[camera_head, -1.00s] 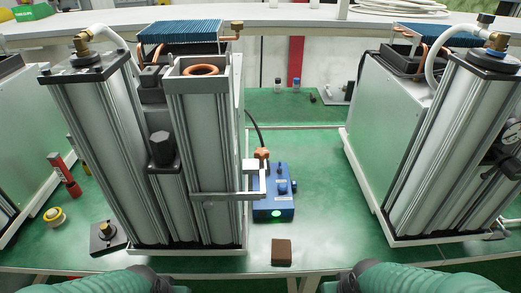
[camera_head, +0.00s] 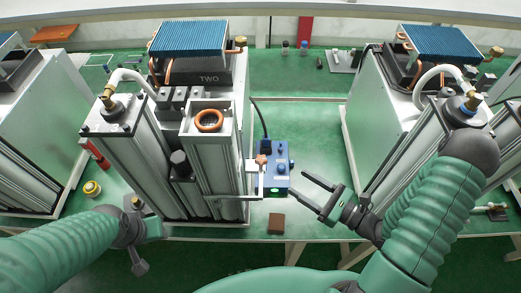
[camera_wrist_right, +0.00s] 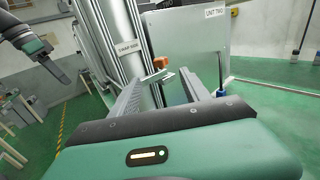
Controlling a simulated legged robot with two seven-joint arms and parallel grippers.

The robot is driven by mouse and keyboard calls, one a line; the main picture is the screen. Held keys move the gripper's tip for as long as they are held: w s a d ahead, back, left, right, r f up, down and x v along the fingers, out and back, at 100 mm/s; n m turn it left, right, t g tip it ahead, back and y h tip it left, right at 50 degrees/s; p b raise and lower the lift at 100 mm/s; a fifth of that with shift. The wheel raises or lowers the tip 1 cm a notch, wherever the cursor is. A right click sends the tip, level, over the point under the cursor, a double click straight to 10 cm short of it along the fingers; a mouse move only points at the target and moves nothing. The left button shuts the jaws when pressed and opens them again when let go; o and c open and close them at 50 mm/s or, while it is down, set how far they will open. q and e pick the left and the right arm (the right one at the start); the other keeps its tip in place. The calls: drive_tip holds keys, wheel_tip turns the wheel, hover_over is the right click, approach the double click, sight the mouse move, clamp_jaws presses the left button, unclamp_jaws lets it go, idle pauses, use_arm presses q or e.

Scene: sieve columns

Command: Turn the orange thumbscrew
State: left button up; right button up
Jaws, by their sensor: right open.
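The orange thumbscrew (camera_head: 262,159) is a small block-like knob on a metal bracket at the right side of the middle column unit. It also shows in the right wrist view (camera_wrist_right: 160,62), beyond and roughly between the finger tips. My right gripper (camera_head: 299,182) is open and empty. Its fingers point left toward the thumbscrew, with a gap between them. In the right wrist view the open fingers (camera_wrist_right: 163,74) frame the bracket. My left gripper (camera_head: 138,264) is low at the left, in front of the column unit, away from the thumbscrew; its jaws are not clear.
A blue box (camera_head: 275,180) with a green light stands beside the bracket, near the right fingers. A brown block (camera_head: 276,223) lies at the table's front edge. A second column unit (camera_head: 361,148) stands at the right.

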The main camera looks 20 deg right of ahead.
drive_tip(key=p, duration=0.2)
approach(261, 159)
drive_tip(key=x, duration=0.5)
drive_tip(key=p+x, duration=0.1)
drive_tip(key=x, duration=0.3)
drive_tip(key=shift+w+d+f+p, duration=0.15)
drive_tip(key=shift+w+d+p, duration=0.15)
drive_tip(key=shift+d+p, duration=0.05)
drive_tip(key=shift+w+a, duration=0.1)
drive_tip(key=shift+a, duration=0.55)
drive_tip(key=shift+c, duration=1.2)
drive_tip(key=c, duration=0.5)
use_arm(q)
drive_tip(key=r, duration=0.3)
drive_tip(key=shift+w+a+r, duration=0.3)
drive_tip(key=shift+a+r, duration=0.05)
use_arm(e)
drive_tip(key=shift+f, duration=0.1)
clamp_jaws()
